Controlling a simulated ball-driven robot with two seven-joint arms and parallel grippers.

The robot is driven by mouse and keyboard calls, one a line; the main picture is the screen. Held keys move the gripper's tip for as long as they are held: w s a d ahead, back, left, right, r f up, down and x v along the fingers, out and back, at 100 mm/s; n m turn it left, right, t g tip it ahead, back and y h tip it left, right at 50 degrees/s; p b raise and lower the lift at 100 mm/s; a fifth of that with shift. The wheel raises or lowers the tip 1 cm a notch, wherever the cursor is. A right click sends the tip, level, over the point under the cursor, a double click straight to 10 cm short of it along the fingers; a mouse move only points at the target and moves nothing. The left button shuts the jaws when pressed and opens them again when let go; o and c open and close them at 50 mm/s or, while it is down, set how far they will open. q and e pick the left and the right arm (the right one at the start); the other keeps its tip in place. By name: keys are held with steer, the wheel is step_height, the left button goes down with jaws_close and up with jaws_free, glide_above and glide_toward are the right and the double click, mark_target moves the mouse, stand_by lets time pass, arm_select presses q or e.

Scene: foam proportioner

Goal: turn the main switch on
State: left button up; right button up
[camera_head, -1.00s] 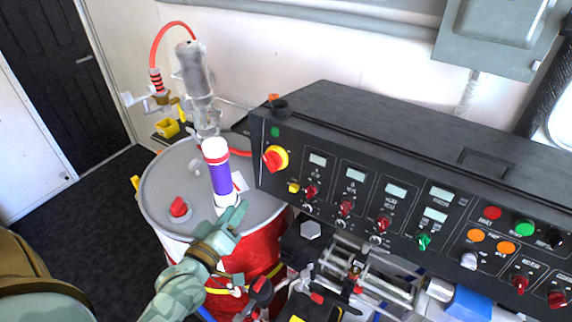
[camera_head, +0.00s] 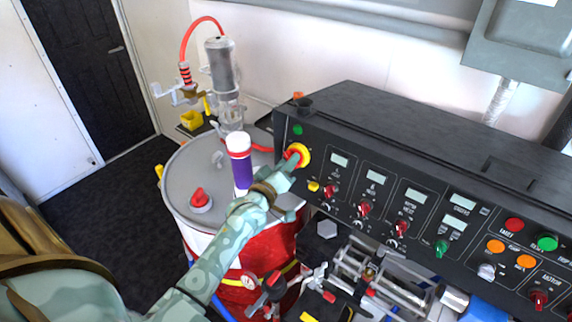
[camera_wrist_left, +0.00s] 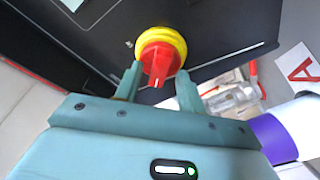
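The main switch is a red rotary knob on a yellow round plate (camera_head: 304,153) at the left end of the black control panel (camera_head: 400,165). In the left wrist view the red knob (camera_wrist_left: 157,62) stands between the two fingertips, its ridge pointing roughly toward my gripper. My left gripper (camera_head: 290,163) is at the knob in the head view, partly covering it. In the wrist view its fingers (camera_wrist_left: 158,82) are apart, one on each side of the knob's lower part. I see a gap around the ridge; contact is unclear. My right gripper is not in view.
A purple and white cylinder (camera_head: 241,172) stands on the drum (camera_head: 180,180) close beside my left forearm. A clear pump (camera_head: 222,70) with a red hose is behind it. Displays, knobs and buttons line the panel to the right. Metal piping (camera_head: 370,265) lies below the panel.

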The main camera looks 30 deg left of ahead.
arm_select(q)
steer(key=shift+d, duration=0.1)
jaws_close()
steer(key=shift+s+m, duration=0.1)
steer(key=shift+m, duration=0.5)
steer(key=shift+a+m+g+h+p, duration=0.2)
steer(key=shift+m+h, duration=0.85)
steer(key=shift+m, duration=2.3)
steer(key=shift+m+h+p, duration=0.45)
steer(key=shift+m+h, duration=0.65)
steer(key=shift+m, duration=2.3)
steer(key=shift+a+m+g+h+p, duration=0.2)
steer(key=shift+m+h, duration=0.85)
steer(key=shift+m, duration=2.3)
steer(key=shift+d+m, duration=0.1)
steer(key=shift+m, duration=0.2)
